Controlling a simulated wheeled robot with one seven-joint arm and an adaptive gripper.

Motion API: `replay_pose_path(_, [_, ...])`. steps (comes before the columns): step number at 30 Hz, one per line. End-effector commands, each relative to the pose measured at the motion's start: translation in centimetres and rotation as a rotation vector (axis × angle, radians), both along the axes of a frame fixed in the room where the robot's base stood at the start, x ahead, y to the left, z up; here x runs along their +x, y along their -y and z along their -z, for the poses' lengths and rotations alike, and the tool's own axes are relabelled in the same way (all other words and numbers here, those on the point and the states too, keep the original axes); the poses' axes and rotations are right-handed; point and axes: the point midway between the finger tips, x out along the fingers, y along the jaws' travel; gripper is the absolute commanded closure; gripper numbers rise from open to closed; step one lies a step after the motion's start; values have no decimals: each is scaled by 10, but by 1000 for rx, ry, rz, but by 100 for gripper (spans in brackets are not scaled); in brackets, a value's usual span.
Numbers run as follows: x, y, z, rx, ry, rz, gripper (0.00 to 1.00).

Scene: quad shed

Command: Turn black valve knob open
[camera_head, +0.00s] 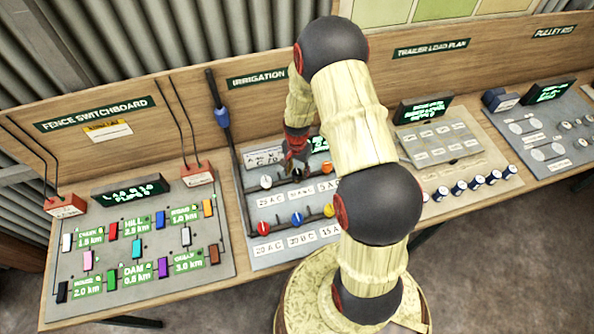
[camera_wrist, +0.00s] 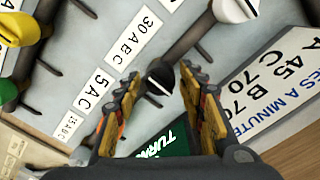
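The black valve knob (camera_wrist: 160,76) shows in the wrist view, a round dark knob with a white stripe on a pipe. My gripper (camera_wrist: 162,82) is open, with one finger on each side of the knob. A gap shows between the knob and each finger in this view; depth and contact cannot be told.
A white knob (camera_wrist: 236,8), a yellow knob (camera_wrist: 18,28) and a green knob (camera_wrist: 6,92) are nearby on the panel. A printed card (camera_wrist: 275,85) lies right of my fingers. The fence switchboard (camera_head: 140,245) is to the left. My arm covers the panel's right side.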

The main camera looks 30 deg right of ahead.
Motion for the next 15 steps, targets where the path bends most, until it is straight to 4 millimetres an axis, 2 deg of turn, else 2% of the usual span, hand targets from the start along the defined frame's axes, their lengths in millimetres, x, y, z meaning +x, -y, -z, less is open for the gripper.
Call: replay_pose_path(15, [0, 0, 0, 0, 0, 0, 91])
